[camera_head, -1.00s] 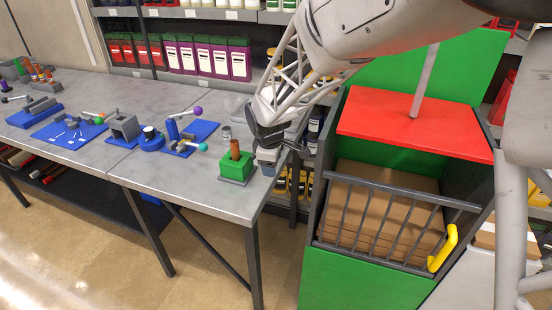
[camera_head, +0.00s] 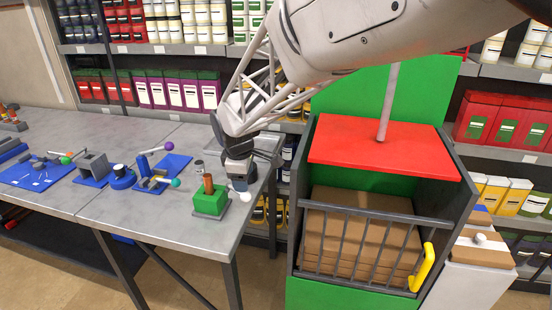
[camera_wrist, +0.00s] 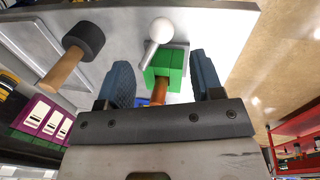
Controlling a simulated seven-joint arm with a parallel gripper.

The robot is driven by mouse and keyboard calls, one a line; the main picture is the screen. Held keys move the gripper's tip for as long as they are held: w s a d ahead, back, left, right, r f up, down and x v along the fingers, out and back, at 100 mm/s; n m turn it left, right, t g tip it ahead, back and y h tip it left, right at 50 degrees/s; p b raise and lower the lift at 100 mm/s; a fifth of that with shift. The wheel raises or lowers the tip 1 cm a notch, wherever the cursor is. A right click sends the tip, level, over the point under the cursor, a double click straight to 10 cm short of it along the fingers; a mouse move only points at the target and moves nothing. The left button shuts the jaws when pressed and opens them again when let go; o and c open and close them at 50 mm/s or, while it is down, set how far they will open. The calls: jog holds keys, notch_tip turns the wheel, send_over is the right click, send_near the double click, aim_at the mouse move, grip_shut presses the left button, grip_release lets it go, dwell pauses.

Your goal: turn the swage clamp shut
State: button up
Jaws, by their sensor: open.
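The swage clamp is a green block (camera_head: 210,201) on a grey plate near the right end of the bench, with a copper-coloured tube (camera_head: 208,184) standing in it. A short grey lever with a white ball end (camera_wrist: 161,30) reaches out from the block in the wrist view. The ball also shows in the head view (camera_head: 240,186), beside the block. My gripper (camera_head: 239,172) is open and empty, just above and behind the ball. In the wrist view, the green block (camera_wrist: 172,64) lies beyond and between my blue fingers (camera_wrist: 160,68), apart from them.
A hammer (camera_wrist: 85,40) with a black head lies on the bench beside the clamp. Left of the clamp stand a blue tool with a purple-ball lever (camera_head: 169,146) and a teal ball (camera_head: 175,183). A green bin with cardboard boxes (camera_head: 360,235) stands to the right of the bench.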

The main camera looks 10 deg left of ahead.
jog(key=shift+c, duration=0.3)
jog(key=shift+s+a+f, duration=0.1)
jog(key=shift+s+f, duration=0.05)
jog(key=c, duration=0.5)
jog(key=shift+s+a+f, duration=0.1)
jog(key=shift+s+f, duration=0.1)
jog(key=shift+c, duration=1.2)
jog(key=s+a+f+n+h, duration=0.1)
jog(key=s+h, duration=0.1)
jog(key=s+a+f+n+t+h, duration=0.1)
jog(key=s+f+n+h, duration=0.1)
jog(key=s+a+f+n+t+h, duration=0.1)
jog(key=s+f+h, duration=0.1)
jog(key=shift+a+f+n+h, duration=0.1)
jog(key=shift+a+n+h, duration=0.05)
jog(key=shift+n+h, duration=0.2)
grip_shut()
jog(key=s+a+n+t+h, duration=0.3)
jog(key=s+a+n+t, duration=0.1)
jog(key=a+t, duration=0.4)
jog(key=shift+s+r+h, duration=0.35)
jog(key=shift+s+r, duration=0.05)
jog(key=shift+s, duration=0.35)
